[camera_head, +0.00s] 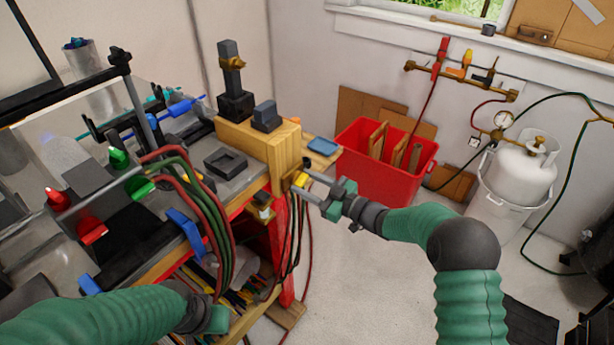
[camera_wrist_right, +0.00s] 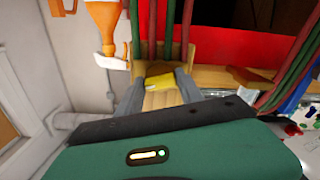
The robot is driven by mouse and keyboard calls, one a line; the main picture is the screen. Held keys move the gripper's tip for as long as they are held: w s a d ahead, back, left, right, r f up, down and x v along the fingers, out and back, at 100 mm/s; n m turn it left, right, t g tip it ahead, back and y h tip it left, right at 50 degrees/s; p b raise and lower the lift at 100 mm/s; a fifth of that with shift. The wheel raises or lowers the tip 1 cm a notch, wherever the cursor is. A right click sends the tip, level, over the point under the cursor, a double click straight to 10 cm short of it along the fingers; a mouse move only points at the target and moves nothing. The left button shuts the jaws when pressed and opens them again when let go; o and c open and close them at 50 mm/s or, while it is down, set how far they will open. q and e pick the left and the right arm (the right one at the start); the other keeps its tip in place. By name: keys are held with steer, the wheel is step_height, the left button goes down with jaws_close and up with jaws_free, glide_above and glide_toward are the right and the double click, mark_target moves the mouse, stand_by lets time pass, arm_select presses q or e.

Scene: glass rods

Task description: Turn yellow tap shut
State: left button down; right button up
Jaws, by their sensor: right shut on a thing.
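The yellow tap (camera_head: 301,179) is on the side of the wooden block at the right end of the workbench. In the wrist view the yellow tap (camera_wrist_right: 166,80) shows as a small yellow piece against pale wood. My right gripper (camera_head: 298,187) reaches it from the right and is shut on it. In the wrist view the fingers of my right gripper (camera_wrist_right: 158,86) stand on either side of the tap. My left gripper (camera_head: 213,319) is low in the head view, in front of the bench; its fingers cannot be made out.
Red and green hoses (camera_head: 210,225) hang along the bench front, close to my left arm. A red crate (camera_head: 362,178) stands on the floor behind my right gripper. A white gas cylinder (camera_head: 518,178) is at the far right. Bare floor (camera_head: 370,285) lies between.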

steer(key=shift+f+m+p, duration=0.1)
steer(key=shift+m+p, duration=0.8)
steer(key=shift+m, duration=0.6)
steer(key=o, duration=1)
steer(key=shift+c, duration=0.2)
steer(key=o, duration=0.4)
steer(key=shift+c, duration=0.2)
steer(key=v, duration=1.6)
steer(key=shift+s+d, duration=0.2)
steer(key=shift+d, duration=0.15)
